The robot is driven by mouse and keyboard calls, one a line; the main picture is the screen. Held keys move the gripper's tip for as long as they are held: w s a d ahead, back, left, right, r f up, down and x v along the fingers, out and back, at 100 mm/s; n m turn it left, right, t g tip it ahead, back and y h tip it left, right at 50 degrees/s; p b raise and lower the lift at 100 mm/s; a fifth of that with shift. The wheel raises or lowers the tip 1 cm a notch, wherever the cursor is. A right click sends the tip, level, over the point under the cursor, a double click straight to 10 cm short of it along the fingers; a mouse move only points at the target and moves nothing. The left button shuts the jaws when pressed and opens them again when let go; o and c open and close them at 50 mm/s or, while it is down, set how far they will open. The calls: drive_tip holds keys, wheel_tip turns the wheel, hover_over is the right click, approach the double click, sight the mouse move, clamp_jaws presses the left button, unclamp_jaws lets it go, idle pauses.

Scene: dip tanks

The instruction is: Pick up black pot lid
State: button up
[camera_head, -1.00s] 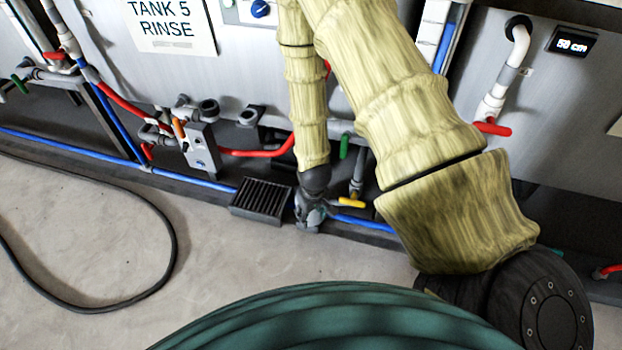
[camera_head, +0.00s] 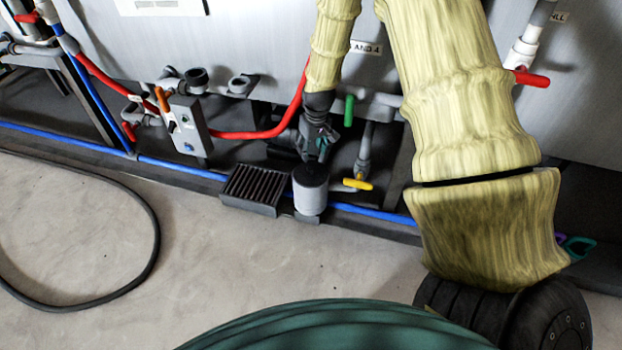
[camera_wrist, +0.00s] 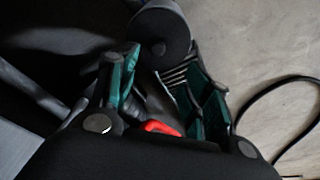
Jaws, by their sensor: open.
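The black pot lid (camera_head: 311,173) sits on top of a grey cylindrical pot (camera_head: 311,197) near the foot of the tank wall. In the wrist view the lid (camera_wrist: 150,28) is a dark round disc with a small knob, beyond the fingertips at the top. My gripper (camera_head: 319,155) is just above and behind the lid in the head view, with its fingers pointing down. In the wrist view my gripper's teal-padded fingers (camera_wrist: 163,85) are apart, with nothing held between them.
A black slatted grate (camera_head: 253,187) lies left of the pot. A yellow-handled valve (camera_head: 357,184) is close on its right. Blue and red pipes (camera_head: 250,134) run along the wall. A black hose (camera_head: 150,255) lies on otherwise clear floor at left.

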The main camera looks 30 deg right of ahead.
drive_tip(key=b, duration=0.2)
hover_over(311, 168)
drive_tip(key=f, duration=0.5)
drive_tip(key=shift+s+a+f, duration=0.2)
drive_tip(key=shift+s+f, duration=0.15)
drive_tip(key=f+b, duration=0.2)
drive_tip(key=f, duration=0.1)
drive_tip(key=f+b, duration=0.1)
drive_tip(key=f, duration=0.1)
drive_tip(key=shift+w+d+b, duration=0.2)
drive_tip(key=shift+w+b, duration=0.15)
drive_tip(key=shift+b, duration=0.05)
clamp_jaws()
